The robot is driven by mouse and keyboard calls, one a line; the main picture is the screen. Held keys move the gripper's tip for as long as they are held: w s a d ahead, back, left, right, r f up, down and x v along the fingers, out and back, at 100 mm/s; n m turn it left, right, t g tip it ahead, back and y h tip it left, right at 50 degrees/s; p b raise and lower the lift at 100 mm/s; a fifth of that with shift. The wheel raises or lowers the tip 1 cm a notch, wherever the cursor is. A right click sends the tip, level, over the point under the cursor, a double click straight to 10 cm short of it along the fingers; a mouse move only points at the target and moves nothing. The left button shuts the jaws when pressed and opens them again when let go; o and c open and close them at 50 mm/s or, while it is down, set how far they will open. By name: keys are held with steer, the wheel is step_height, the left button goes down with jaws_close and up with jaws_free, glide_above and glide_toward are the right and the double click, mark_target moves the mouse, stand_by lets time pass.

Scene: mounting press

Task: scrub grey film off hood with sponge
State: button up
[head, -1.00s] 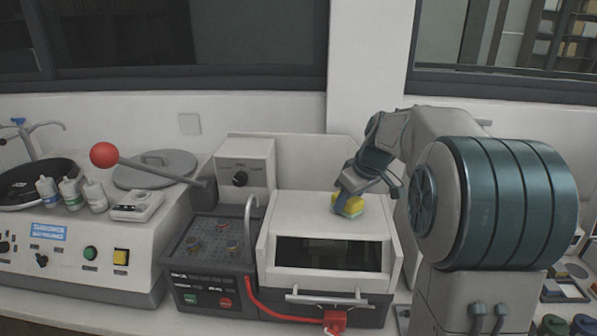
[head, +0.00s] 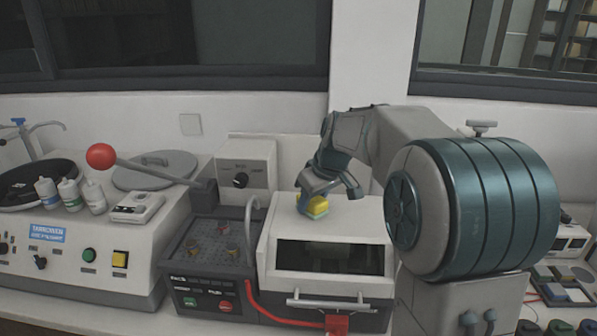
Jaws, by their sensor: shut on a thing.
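The hood (head: 362,227) is the white box-shaped cover with a dark window (head: 335,257) and a front bar handle. The sponge's underside appears to rest on the hood's top. No grey film can be made out clearly on the hood from this view. My gripper and arm hide the back right of the hood top.
A dark panel with a curved metal pipe (head: 249,222) stands just left of the hood. A red-ball lever (head: 101,156) reaches out further left. A white control box (head: 246,165) stands behind.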

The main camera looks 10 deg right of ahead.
mark_target(298, 195)
steer(key=shift+w+a, duration=0.15)
steer(key=shift+a, duration=0.5)
steer(key=shift+w+a, duration=0.15)
steer(key=shift+a, duration=0.45)
steer(key=shift+a+r+p, duration=0.1)
steer(key=shift+r+p, duration=0.2)
steer(key=shift+p, duration=0.1)
step_height(298, 195, up, 2)
steer(key=shift+w+p, duration=0.15)
steer(key=shift+p, duration=0.15)
steer(key=shift+s+r+p, duration=0.2)
steer(key=shift+r+p, duration=0.3)
steer(key=shift+r, duration=0.2)
steer(key=shift+r+p, duration=1.5)
steer(key=shift+r, duration=0.6)
